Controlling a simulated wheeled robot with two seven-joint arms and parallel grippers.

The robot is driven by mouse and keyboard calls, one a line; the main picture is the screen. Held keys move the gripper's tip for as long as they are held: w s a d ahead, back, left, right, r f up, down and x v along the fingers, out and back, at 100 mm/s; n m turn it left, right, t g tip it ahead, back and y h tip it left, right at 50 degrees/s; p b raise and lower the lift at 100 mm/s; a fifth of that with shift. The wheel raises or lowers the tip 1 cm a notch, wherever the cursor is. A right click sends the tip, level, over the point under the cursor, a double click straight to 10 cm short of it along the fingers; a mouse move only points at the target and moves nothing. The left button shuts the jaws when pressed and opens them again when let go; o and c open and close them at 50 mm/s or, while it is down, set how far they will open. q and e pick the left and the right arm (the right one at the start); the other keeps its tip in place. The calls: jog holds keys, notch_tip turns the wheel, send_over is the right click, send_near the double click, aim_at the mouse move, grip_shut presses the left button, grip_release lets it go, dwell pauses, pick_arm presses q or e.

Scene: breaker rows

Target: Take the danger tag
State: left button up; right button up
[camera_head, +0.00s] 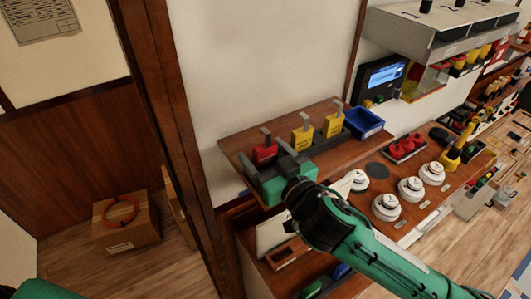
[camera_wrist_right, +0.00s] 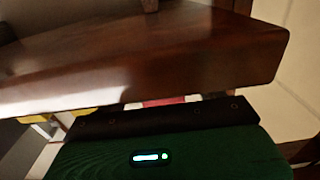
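My right gripper (camera_head: 268,156) reaches from the lower right to the left end of a wooden shelf (camera_head: 318,108). Its two grey fingers stand apart, beside a red block-like item (camera_head: 264,154) with a grey upright piece. I cannot tell whether they touch it. Two yellow items (camera_head: 302,137) (camera_head: 333,124) of similar shape stand to the right. I cannot make out which item is the danger tag. In the right wrist view, the shelf's edge (camera_wrist_right: 150,65) hides most things; a red sliver (camera_wrist_right: 164,101) shows below it. My left gripper is out of view.
A blue bin (camera_head: 364,122) stands at the shelf's right end. Below are white round devices (camera_head: 386,207) and a red-topped rack (camera_head: 407,146) on a wooden bench. A dark wooden post (camera_head: 165,120) rises at left; a cardboard box (camera_head: 127,232) with an orange loop lies on the floor.

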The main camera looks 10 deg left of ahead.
jog(key=c, duration=1)
jog(key=shift+r, duration=0.15)
